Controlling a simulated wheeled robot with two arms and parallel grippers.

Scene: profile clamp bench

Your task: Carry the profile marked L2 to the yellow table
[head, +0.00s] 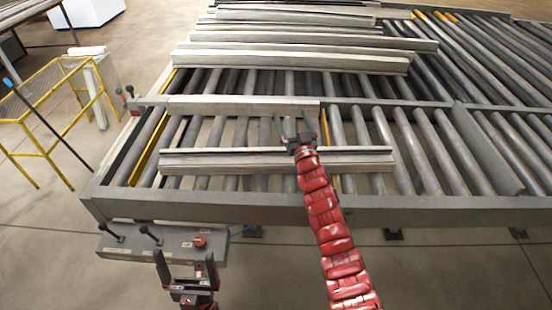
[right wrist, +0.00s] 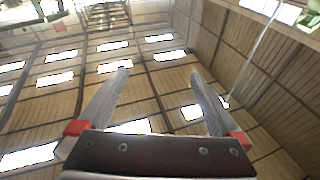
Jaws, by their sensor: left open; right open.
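Several long grey profiles lie across the roller bench. One profile (head: 230,164) is nearest to me, another (head: 225,106) lies behind it, and more (head: 300,60) lie further back. No L2 mark is legible, so I cannot tell which one it is. A yellow-framed stand (head: 62,62) is at the far left. My right gripper (head: 294,122) is open and empty, by the two nearest profiles; I cannot tell whether it touches one. Its open fingers (right wrist: 160,95) show against the ceiling in the right wrist view. My left gripper (head: 185,260) is open and empty, in front of the bench.
The roller bench (head: 260,208) has a raised grey front edge. A grey control panel (head: 150,246) with levers and a red button juts out at its front left, close to my left gripper. Free floor shows at the left and front right. A white box stands far back left.

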